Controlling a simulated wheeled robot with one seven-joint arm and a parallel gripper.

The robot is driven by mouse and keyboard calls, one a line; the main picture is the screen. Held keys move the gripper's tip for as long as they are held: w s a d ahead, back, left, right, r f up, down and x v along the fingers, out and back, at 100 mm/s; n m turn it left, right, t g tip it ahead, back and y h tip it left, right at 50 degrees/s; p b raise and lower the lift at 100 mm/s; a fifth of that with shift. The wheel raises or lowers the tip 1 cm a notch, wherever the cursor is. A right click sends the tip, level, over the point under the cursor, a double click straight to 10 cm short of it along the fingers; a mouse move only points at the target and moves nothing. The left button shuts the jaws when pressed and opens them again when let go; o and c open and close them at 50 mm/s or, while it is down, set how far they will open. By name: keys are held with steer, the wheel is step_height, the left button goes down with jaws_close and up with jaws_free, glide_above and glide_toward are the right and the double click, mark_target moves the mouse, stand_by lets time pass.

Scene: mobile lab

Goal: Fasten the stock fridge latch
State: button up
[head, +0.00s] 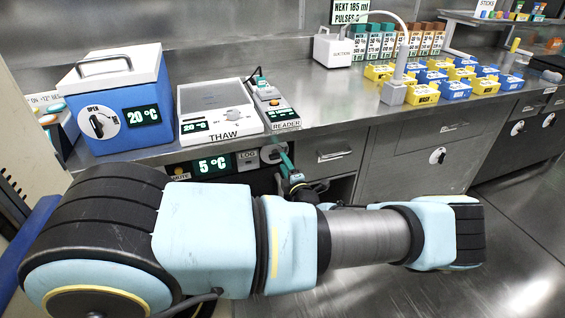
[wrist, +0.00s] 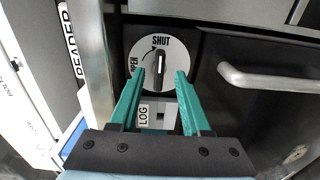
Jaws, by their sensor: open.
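The stock fridge latch is a round white dial (wrist: 140,50) with a black knob (wrist: 158,66), seen in the wrist view. The dial is marked SHUT at its top and OPEN at its left in that view, with a curved arrow between them. The knob stands about upright in the picture, its end toward SHUT. My gripper (wrist: 161,74) is open, its green fingers on either side of the knob, with a gap to each. I cannot tell how deep the fingertips reach.
The 5 °C display (head: 213,164) and a LOG port (wrist: 160,115) are beside the latch. A bar handle (wrist: 262,80) sticks out to the right in the wrist view. Above are the THAW plate (head: 217,104), the READER (head: 270,103) and a blue 20 °C box (head: 120,100).

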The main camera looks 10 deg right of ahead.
steer(key=s+d+b, duration=0.1)
steer(key=s, duration=0.7)
steer(key=shift+s, duration=0.2)
steer(key=s+a+r+n+g+y, duration=0.25)
steer(key=a+n+g, duration=0.25)
steer(key=a+n, duration=0.3)
steer(key=s+a+r+n+g+y, duration=0.25)
steer(key=a+n+g, duration=0.25)
steer(key=n, duration=0.5)
steer(key=s+a+r+n+g+y, duration=0.1)
steer(key=s+a+n+g+y, duration=0.15)
steer(key=a+n+g, duration=0.4)
steer(key=s+a+r+n+h+p, duration=0.1)
steer(key=a+r+n+h, duration=0.1)
steer(key=r+n+h, duration=0.3)
steer(key=s+a+r+n+h+p, duration=0.1)
steer(key=r+n+h, duration=0.4)
steer(key=r+n, duration=0.8)
steer(key=s+n, duration=0.1)
steer(key=n, duration=0.8)
steer(key=shift+a+r, duration=0.15)
steer(key=shift+a, duration=0.25)
